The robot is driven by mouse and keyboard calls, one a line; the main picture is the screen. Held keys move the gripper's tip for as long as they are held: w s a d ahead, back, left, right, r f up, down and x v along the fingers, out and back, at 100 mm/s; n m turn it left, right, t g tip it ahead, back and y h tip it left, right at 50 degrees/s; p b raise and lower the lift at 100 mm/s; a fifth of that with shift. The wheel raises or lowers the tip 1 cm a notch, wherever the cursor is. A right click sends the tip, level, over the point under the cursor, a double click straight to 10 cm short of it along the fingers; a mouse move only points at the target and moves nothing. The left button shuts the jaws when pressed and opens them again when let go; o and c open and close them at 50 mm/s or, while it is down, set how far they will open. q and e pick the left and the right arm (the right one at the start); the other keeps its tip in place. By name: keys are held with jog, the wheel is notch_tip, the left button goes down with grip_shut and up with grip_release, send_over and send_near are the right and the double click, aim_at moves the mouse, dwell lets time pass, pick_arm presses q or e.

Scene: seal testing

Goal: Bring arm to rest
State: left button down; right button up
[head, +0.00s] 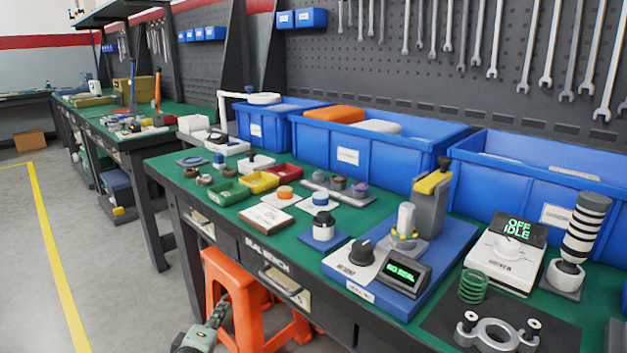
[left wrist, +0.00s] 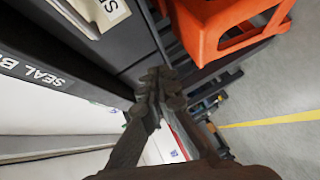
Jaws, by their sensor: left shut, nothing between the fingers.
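My left gripper (head: 215,312) hangs low in front of the bench, at the bottom of the head view, left of the orange stool. In the left wrist view its fingers (left wrist: 158,78) are together and empty, with the bench front and a drawer (left wrist: 100,15) behind them. The green-topped seal bench (head: 305,225) stands to the right of and above the gripper. The gripper appears apart from bench and stool. My right arm and gripper are not seen.
An orange stool (head: 237,290) stands close by the gripper, under the bench edge. The bench carries blue bins (head: 365,145), small coloured trays (head: 230,192), a test device on a blue base (head: 350,293) and a spring (head: 473,287). Open grey floor (head: 110,250) lies to the left.

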pick_arm(q)
jog(key=s+d+f+m+g+h, duration=0.1)
jog(key=s+f+m+g, duration=0.4)
jog(key=s+f, duration=0.5)
jog(key=s+a+f+m+g+y, duration=0.1)
jog(key=s+f+m+g, duration=0.3)
jog(key=s, duration=0.7)
jog(key=s+a+f+m+g+y, duration=0.1)
jog(key=s+a+f+m+g, duration=0.2)
jog(key=s+f+m, duration=0.4)
jog(key=s+f, duration=0.2)
jog(key=s, duration=0.2)
jog(key=shift+g, duration=0.4)
jog(key=shift+f, duration=0.1)
